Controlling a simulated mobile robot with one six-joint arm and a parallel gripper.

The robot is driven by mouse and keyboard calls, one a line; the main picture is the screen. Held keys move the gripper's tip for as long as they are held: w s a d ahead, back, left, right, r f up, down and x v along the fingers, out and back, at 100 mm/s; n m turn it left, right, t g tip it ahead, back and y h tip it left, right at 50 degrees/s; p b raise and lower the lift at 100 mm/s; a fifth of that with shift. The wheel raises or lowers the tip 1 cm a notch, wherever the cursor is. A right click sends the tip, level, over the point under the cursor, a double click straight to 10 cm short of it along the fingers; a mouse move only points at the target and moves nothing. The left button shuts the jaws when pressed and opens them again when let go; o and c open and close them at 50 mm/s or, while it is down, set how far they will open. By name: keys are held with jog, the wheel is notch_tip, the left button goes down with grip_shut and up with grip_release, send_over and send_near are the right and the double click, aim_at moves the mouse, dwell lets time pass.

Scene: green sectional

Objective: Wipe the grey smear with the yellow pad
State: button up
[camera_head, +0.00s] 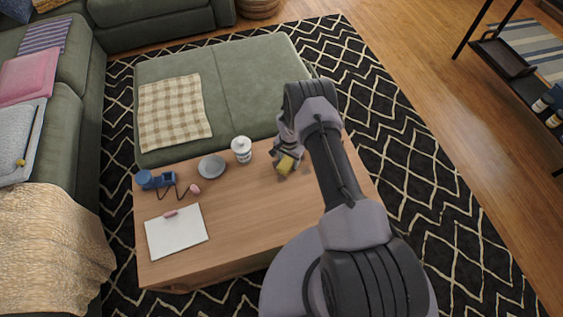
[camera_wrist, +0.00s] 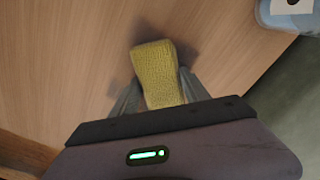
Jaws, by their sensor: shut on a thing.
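The yellow pad (camera_wrist: 158,72) is held between the two fingers of my gripper (camera_wrist: 158,88), which is shut on it. In the head view the yellow pad (camera_head: 286,165) is at the table's right part, below my gripper (camera_head: 284,158). The grey smear (camera_wrist: 190,50) shows as a dark patch on the wood around the pad's far end and right side, partly hidden by the pad. In the head view a faint part of the smear (camera_head: 281,178) shows beside the pad. I cannot tell whether the pad touches the table.
On the wooden table (camera_head: 240,215) stand a white canister (camera_head: 241,149), a grey dish (camera_head: 212,166), a blue device with a cord (camera_head: 155,180) and a clipboard with paper (camera_head: 176,232). The green ottoman (camera_head: 250,85) borders the table's far edge. The table's front middle is clear.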

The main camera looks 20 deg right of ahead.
jog(key=shift+d, duration=4)
jog(key=shift+f, duration=0.1)
jog(key=shift+s, duration=0.1)
notch_tip(320, 180, up, 6)
jog(key=p, duration=0.4)
jog(key=shift+r+p, duration=0.75)
jog(key=shift+r, duration=0.8)
